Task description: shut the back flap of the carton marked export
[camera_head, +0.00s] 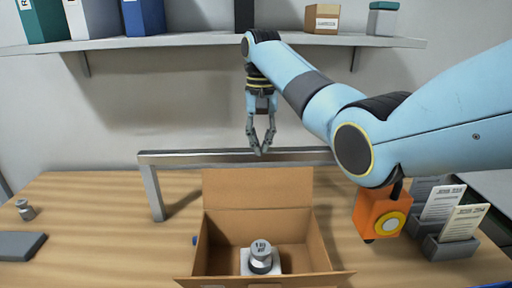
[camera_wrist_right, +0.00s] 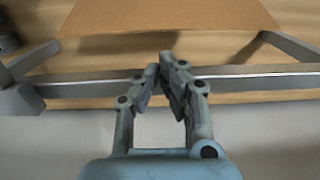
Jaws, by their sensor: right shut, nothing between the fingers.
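An open brown carton (camera_head: 315,245) stands on the wooden table at the bottom centre of the head view. Its back flap (camera_head: 258,188) stands raised, leaning back from the rear edge. The flap also shows at the top of the right wrist view (camera_wrist_right: 165,16). No export marking is readable on the carton from here. A metal weight (camera_head: 261,257) stands on a white piece inside. My right gripper (camera_head: 261,150) is shut and empty, pointing down above and behind the flap, apart from it; it also shows in the wrist view (camera_wrist_right: 165,65). My left gripper is out of view.
A metal rail (camera_head: 180,158) runs behind the carton, close to my right gripper. An orange device (camera_head: 372,212) and card holders (camera_head: 458,247) stand right of the carton. A small weight (camera_head: 26,210) and a grey slab (camera_head: 18,246) lie far left. A shelf (camera_head: 200,40) hangs above.

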